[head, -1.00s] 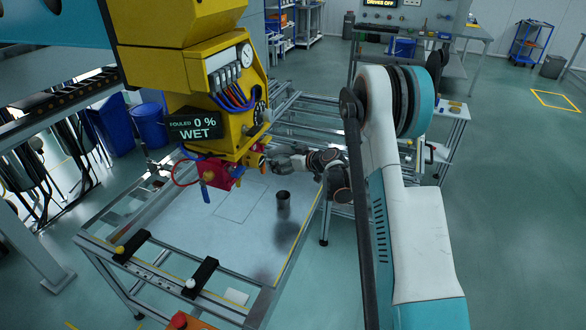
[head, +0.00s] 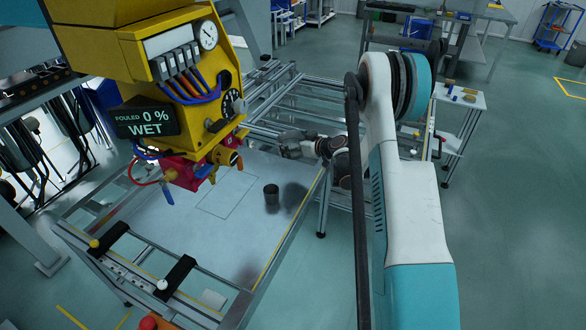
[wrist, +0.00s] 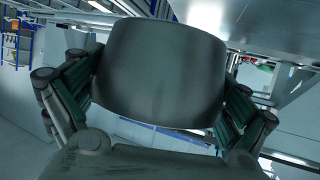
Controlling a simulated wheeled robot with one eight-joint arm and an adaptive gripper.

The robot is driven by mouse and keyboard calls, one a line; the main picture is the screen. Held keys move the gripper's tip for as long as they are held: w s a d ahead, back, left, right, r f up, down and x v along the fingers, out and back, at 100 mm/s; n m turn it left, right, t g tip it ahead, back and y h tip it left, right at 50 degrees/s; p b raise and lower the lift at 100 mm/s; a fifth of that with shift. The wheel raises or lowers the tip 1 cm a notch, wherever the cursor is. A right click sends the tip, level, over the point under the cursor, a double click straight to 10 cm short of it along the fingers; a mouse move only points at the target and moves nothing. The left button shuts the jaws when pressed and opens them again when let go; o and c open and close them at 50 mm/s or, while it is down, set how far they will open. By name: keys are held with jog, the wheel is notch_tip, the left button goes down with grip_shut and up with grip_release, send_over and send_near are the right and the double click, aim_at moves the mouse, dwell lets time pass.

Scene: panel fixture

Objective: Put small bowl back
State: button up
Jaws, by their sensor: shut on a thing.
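A dark grey, round-walled vessel (wrist: 162,72), which I take for the small bowl, fills the middle of the wrist view. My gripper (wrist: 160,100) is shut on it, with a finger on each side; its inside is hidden. In the head view my gripper (head: 287,149) is over the far right part of the fixture panel, right of the yellow machine; the held vessel is hard to make out there. A small dark cup (head: 271,198) stands upright on the pale panel (head: 205,235), nearer than the gripper and apart from it.
A yellow machine (head: 165,50) with a gauge and hoses hangs over the panel's left side; its display (head: 146,122) reads "FOULED 0 % WET". Two black clamps (head: 108,238) (head: 177,272) sit on the front rail. A faint rectangle is outlined left of the cup. The panel's near middle is clear.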

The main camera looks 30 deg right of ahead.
notch_tip(320, 180, down, 10)
jog(key=b, duration=0.3)
jog(key=shift+f, duration=0.2)
jog(key=shift+f, duration=0.15)
jog(key=o, duration=1.1)
jog(key=shift+s+r, duration=0.3)
jog(key=p+v, duration=0.3)
jog(key=v, duration=0.8)
jog(key=shift+s+d+r, duration=0.1)
